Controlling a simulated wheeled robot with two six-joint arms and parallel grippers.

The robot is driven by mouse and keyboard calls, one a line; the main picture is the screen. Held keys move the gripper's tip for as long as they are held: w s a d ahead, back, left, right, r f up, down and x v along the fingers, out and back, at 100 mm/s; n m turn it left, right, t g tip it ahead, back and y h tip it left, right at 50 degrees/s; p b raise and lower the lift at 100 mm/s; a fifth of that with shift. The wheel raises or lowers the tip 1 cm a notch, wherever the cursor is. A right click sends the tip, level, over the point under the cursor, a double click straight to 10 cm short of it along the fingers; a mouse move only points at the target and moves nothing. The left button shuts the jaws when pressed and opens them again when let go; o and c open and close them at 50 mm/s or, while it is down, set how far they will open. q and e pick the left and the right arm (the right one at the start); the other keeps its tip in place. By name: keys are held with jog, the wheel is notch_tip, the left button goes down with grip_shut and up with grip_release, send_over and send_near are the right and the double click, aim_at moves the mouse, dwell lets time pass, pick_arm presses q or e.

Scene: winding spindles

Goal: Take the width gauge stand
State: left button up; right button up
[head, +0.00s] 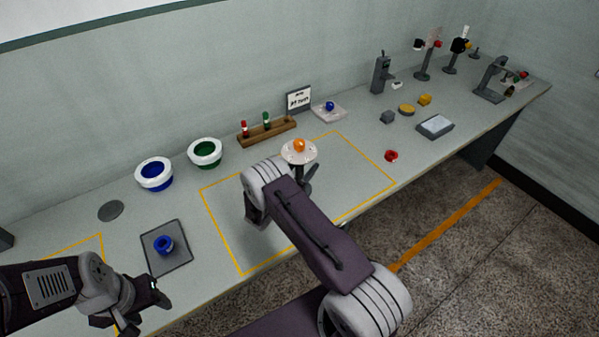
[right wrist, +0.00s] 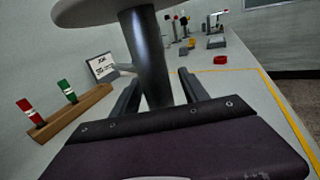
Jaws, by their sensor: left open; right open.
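A stand with a round pale plate (head: 290,158) on a dark post holds a small orange piece (head: 299,145); I take it as the width gauge stand, though I cannot read a label on it. In the right wrist view its dark post (right wrist: 148,60) rises between the two fingers of my open right gripper (right wrist: 158,88), under the plate. I cannot tell whether the fingers touch the post. In the head view my right arm hides the post's foot. My left gripper (head: 158,292) is open and empty at the lower left, near the dark square pad (head: 180,262).
Behind the stand are a wooden rack (head: 268,131) with red and green pieces and a small sign (head: 299,99). A blue ring bowl (head: 155,174) and a green one (head: 205,153) stand to the left. A red piece (head: 391,156) lies right of the yellow-outlined area.

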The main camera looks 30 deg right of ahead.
jog(key=shift+s, duration=0.1)
grip_shut()
dwell(1.2)
